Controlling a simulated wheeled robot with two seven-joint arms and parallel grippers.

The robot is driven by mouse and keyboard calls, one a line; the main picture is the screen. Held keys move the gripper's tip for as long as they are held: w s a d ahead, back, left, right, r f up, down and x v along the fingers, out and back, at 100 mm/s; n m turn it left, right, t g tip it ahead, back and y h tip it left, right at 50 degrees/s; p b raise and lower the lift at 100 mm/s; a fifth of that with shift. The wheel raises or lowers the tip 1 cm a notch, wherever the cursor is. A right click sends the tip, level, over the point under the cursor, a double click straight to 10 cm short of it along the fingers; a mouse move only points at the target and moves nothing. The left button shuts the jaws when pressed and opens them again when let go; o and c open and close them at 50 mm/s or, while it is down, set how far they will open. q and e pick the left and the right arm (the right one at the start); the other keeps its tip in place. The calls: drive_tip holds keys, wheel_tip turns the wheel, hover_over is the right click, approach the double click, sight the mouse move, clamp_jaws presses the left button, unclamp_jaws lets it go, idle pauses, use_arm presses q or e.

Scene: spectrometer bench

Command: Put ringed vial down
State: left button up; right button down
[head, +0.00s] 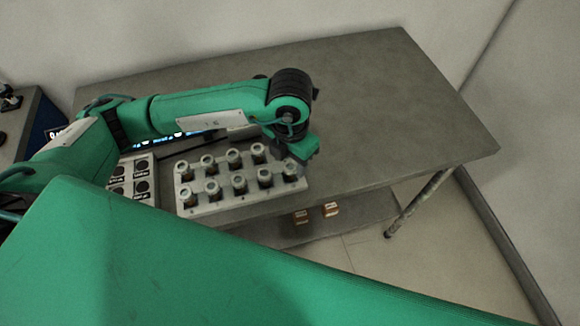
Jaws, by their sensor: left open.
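A light grey rack (238,205) stands on the bench with several capped vials in two rows. The vials, such as one in the front row (239,185), stand upright. I cannot tell at this size which one is the ringed vial. My left gripper (298,156) is over the right end of the rack, beside the back-row vials. It is open, and its fingers are partly hidden by the wrist. I see no vial held in it. My right gripper is not in view.
A panel with dark round spots (143,180) stands left of the rack. The grey bench (390,110) is clear to the right. Two small brown boxes (331,209) sit below the bench's front edge. A large green part of mine covers the lower picture.

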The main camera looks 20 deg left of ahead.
sight(290, 166)
use_arm(q)
wheel_tip(290, 166, up, 8)
drive_tip(key=b, duration=0.1)
drive_tip(key=shift+r, duration=0.2)
idle(0.3)
drive_tip(key=shift+f, duration=0.1)
